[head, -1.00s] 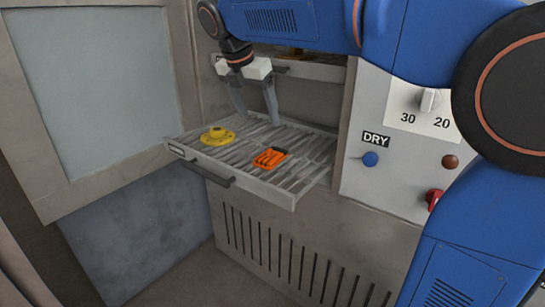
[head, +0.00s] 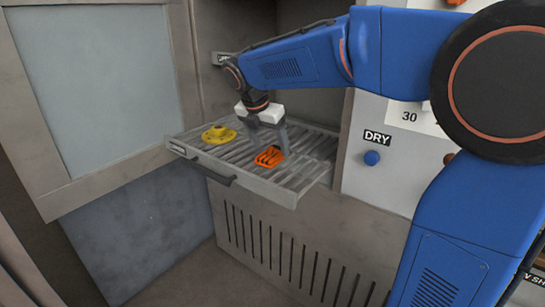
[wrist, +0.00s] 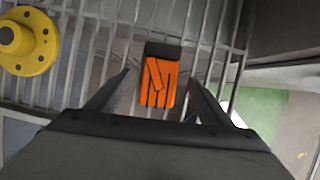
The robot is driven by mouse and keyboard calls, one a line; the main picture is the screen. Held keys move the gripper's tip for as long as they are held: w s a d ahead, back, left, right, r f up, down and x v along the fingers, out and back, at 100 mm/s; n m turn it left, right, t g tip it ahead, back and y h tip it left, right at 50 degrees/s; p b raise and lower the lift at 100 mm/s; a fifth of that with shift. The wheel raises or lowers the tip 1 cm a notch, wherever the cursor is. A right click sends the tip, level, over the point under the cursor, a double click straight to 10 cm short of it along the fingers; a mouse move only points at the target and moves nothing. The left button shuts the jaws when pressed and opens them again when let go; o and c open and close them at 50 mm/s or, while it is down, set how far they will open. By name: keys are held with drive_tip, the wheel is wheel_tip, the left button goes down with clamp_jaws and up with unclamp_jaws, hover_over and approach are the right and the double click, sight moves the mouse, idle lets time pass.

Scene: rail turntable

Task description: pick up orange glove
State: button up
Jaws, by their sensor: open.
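The orange glove (head: 269,157) lies flat on the slatted pull-out rack (head: 232,172). In the wrist view the glove (wrist: 158,84) has a dark cuff at the top and orange fingers pointing toward my gripper. My gripper (head: 268,150) is open and points down just over the glove. In the wrist view my gripper (wrist: 158,82) has one finger on each side of the glove, with a gap to both. I cannot tell how high the fingertips are above the rack.
A yellow flanged part (head: 218,134) stands on the rack left of the glove. An open cabinet door (head: 95,80) is at the left. A control panel with a blue button (head: 372,158) is to the right of the rack.

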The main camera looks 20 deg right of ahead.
drive_tip(key=shift+x, duration=1.2)
drive_tip(key=c, duration=1.1)
